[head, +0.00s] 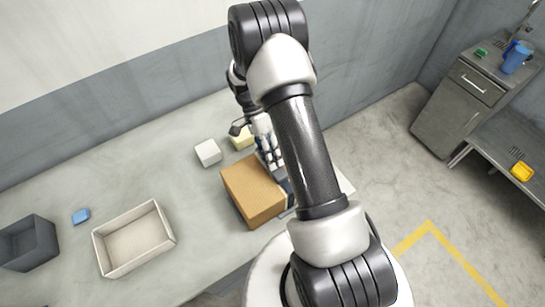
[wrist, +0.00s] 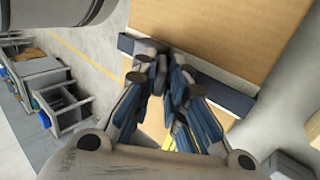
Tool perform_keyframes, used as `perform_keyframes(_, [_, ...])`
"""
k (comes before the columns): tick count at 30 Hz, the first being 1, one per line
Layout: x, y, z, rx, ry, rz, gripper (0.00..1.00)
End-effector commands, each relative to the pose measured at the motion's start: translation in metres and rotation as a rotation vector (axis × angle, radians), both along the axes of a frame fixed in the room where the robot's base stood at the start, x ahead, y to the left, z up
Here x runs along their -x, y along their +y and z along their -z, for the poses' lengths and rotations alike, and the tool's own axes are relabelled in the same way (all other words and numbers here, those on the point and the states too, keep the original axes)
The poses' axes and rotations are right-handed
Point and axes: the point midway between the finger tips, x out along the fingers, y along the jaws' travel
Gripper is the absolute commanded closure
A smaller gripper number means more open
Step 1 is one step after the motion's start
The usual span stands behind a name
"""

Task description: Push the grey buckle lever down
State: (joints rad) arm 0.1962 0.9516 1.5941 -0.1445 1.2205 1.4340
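A brown cardboard box (head: 250,187) stands on the grey counter. Its brown top also fills much of the wrist view (wrist: 235,25). A dark blue-grey band (wrist: 228,95) crosses the box there and runs behind my fingers. My gripper (head: 268,150) is over the box's far right part, partly hidden by my arm. In the wrist view my gripper (wrist: 160,62) has its fingertips drawn together over the band. I cannot tell whether they touch it. The grey buckle lever cannot be told apart from the fingers and is probably hidden behind them.
A white block (head: 208,153) and a pale yellow block (head: 242,138) stand beyond the box. A beige tray (head: 105,257), a blue block (head: 81,216) and a dark grey bin (head: 45,240) are at left. A grey cabinet (head: 450,110) stands at right across open floor.

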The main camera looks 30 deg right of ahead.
Motion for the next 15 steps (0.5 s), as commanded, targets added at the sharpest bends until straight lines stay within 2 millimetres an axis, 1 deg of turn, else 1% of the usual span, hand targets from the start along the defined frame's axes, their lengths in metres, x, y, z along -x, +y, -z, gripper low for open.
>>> perform_keyframes(1, [0.0001,0.0,-0.0001,0.0,0.0,0.0,0.81])
perform_keyframes(6, [0.0002,0.0,-0.0001,0.0,0.0,0.0,0.71])
perform_keyframes(15, [-0.0005,0.0,-0.001,0.0,0.0,0.0,0.71])
